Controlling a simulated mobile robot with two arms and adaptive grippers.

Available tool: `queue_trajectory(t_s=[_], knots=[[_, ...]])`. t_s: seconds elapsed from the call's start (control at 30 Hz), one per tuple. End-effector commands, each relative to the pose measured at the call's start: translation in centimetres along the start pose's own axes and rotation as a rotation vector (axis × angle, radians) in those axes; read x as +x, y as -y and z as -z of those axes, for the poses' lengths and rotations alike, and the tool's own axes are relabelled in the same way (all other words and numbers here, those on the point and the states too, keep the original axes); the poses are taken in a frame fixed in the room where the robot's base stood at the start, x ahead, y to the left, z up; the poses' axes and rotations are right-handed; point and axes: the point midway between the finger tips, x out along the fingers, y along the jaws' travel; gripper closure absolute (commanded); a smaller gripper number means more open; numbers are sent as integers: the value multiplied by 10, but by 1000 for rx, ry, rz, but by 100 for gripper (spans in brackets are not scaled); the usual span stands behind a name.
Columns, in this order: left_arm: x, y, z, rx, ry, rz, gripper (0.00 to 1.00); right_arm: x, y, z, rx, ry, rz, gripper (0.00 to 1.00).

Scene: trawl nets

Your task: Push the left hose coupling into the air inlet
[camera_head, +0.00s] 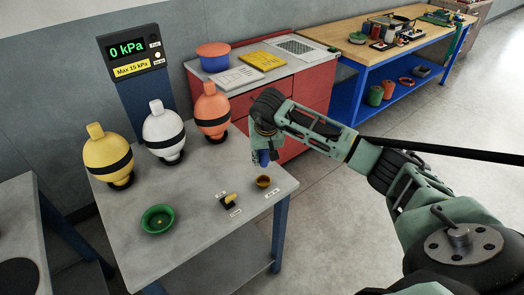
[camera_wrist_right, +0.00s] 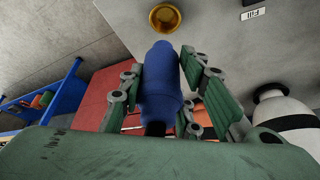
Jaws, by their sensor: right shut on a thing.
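My right gripper (camera_head: 263,143) is shut on a blue hose coupling (camera_head: 263,157), above the right front corner of the grey table. In the right wrist view the coupling (camera_wrist_right: 162,85) stands between the two fingers, its front end pointing at a brass round socket (camera_wrist_right: 165,17). This socket (camera_head: 264,181) sits on the tabletop just below the coupling in the head view, and a gap shows between them. A small label beside it is too small to read in the head view. My left gripper is not in view.
The grey table (camera_head: 190,245) bears yellow, white and orange round floats (camera_head: 212,112) at the back, a green bowl (camera_head: 157,219) and a yellow-black part (camera_head: 228,201). A display (camera_head: 132,51) reads 0 kPa. A red cabinet (camera_head: 308,95) stands behind the gripper.

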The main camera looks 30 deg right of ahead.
Motion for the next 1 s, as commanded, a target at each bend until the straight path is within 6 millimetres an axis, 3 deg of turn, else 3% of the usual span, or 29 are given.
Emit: queue_trajectory(t_s=[0.2, 0.6, 1.0], knots=[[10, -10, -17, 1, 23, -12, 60, 15, 1, -6, 1, 1, 1, 100], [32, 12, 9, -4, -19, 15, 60, 48, 2, -20, 1, -1, 2, 100], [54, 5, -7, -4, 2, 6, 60, 74, 3, -29, 2, -4, 5, 100]])
